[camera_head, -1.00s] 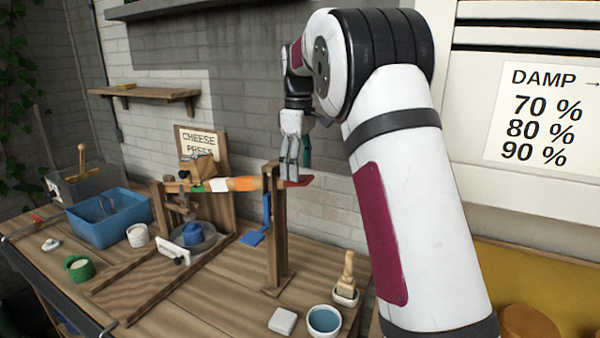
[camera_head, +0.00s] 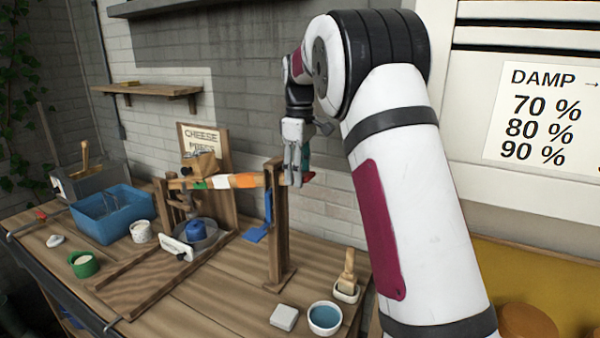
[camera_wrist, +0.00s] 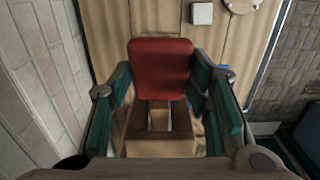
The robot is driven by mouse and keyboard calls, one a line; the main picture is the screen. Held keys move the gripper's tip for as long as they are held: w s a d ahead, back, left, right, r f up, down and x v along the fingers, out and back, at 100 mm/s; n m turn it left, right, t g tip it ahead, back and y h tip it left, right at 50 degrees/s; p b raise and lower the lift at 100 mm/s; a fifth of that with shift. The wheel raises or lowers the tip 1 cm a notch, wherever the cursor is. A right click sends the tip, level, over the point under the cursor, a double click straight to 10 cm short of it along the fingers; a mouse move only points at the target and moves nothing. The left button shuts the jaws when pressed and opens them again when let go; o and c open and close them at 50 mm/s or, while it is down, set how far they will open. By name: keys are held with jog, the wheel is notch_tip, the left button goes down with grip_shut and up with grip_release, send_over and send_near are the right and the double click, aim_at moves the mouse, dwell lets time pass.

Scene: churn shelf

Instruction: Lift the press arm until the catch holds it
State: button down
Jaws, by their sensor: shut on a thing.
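The press arm (camera_head: 222,182) is a beam banded in green, white and orange, running roughly level across the wooden cheese press. Its right end passes the upright post (camera_head: 276,225) and ends in a red handle, (camera_wrist: 161,68) in the wrist view. My gripper (camera_head: 293,178) is at this end, just right of the post. In the head view the fingers hide most of the handle. I cannot make out the catch for certain.
A blue tub (camera_head: 112,214), a green pot (camera_head: 83,264) and a white cup (camera_head: 141,231) stand left of the press. A wall shelf (camera_head: 150,90) is behind.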

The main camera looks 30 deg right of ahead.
jog(key=shift+w+a+r+b, duration=0.1)
jog(key=shift+w+r+b, duration=0.1)
jog(key=shift+r, duration=0.2)
jog(key=shift+w+a+r+b, duration=0.1)
jog(key=shift+w+r+b, duration=0.1)
jog(key=shift+r, duration=0.65)
jog(key=c, duration=0.8)
grip_release()
jog(key=shift+c, duration=0.2)
notch_tip(320, 180, up, 12)
jog(key=shift+w+a, duration=0.15)
jog(key=shift+a, duration=0.05)
